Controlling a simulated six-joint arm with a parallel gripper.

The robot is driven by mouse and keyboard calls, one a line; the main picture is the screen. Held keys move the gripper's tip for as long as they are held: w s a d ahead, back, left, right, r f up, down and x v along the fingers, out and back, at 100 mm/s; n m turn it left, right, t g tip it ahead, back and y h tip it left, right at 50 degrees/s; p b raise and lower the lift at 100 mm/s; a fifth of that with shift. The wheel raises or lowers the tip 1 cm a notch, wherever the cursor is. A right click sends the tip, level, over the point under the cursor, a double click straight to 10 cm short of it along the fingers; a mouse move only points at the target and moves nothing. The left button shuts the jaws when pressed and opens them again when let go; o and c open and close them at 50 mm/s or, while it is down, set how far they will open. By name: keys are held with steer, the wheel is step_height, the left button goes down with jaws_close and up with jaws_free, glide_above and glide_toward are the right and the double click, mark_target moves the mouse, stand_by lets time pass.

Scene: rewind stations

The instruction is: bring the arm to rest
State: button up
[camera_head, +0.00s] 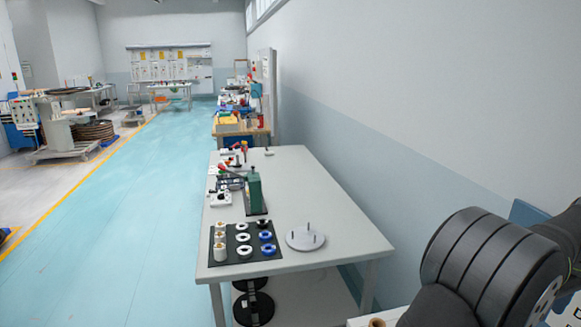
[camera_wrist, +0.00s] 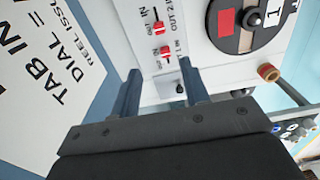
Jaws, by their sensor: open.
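My gripper (camera_wrist: 160,78) shows in the wrist view with its two blue-grey fingers apart and nothing between them. It is in front of a white panel (camera_wrist: 205,65) with small red switches (camera_wrist: 159,27) marked IN and OUT. A small dark toggle (camera_wrist: 180,88) shows between the fingertips, behind them; I cannot tell whether anything touches. In the head view my dark, thick arm links fill the lower right corner, and my gripper is out of that picture.
In the wrist view a black dial (camera_wrist: 250,20) is at upper right and a printed sign (camera_wrist: 45,65) at left. In the head view a white table (camera_head: 315,200) carries a black mat (camera_head: 232,258) with several rings and a grey pegged disc (camera_head: 305,238). The blue floor (camera_head: 120,220) left of it is clear.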

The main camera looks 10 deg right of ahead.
step_height(320, 180, down, 16)
steer(key=shift+f, duration=0.1)
steer(key=shift+s, duration=0.45)
